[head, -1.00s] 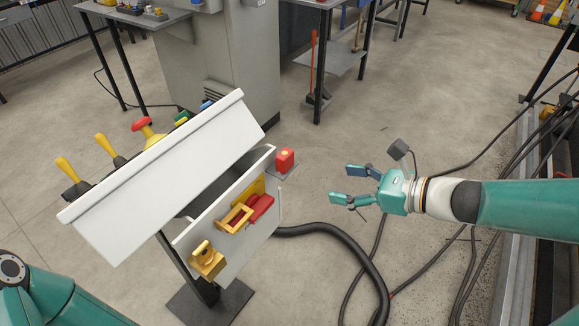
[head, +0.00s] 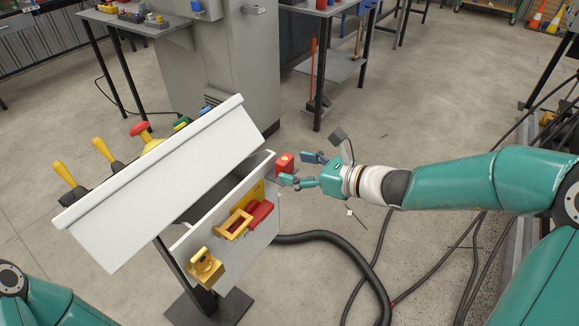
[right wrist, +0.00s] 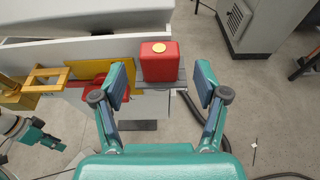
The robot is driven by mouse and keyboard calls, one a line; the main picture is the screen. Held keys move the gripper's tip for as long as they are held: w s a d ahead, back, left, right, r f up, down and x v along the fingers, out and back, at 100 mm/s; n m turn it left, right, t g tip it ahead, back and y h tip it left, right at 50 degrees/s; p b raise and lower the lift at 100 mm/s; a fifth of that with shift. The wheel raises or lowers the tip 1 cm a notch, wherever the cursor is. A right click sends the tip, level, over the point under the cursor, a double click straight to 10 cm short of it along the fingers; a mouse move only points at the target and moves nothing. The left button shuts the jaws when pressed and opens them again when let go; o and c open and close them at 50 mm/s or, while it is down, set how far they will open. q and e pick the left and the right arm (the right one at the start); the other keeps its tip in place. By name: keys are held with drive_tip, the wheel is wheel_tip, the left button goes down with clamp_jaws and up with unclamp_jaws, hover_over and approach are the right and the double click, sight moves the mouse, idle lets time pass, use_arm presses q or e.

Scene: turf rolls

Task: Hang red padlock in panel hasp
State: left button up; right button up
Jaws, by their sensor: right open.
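The red padlock (head: 285,162) is a block with a yellow disc on top, standing on a small grey ledge at the panel's right end. I cannot make out its shackle. In the right wrist view the padlock (right wrist: 159,63) shows ahead, between the lines of the fingers. My right gripper (head: 300,168) is open and empty, just right of the padlock; its fingers (right wrist: 158,85) show spread apart. On the white panel (head: 254,247), a yellow frame (head: 234,223), which looks like the hasp, sits beside a red part (head: 260,213).
A yellow block with a round top (head: 205,267) is on the panel's lower left. A white sloping cover (head: 150,185) overhangs the panel, with yellow-handled levers (head: 104,150) behind it. A black hose (head: 350,252) lies on the floor.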

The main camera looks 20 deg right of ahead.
sight(290, 166)
drive_tip(key=x, duration=0.4)
drive_tip(key=shift+f, duration=0.2)
drive_tip(key=c, duration=1.3)
drive_tip(key=shift+r, duration=0.1)
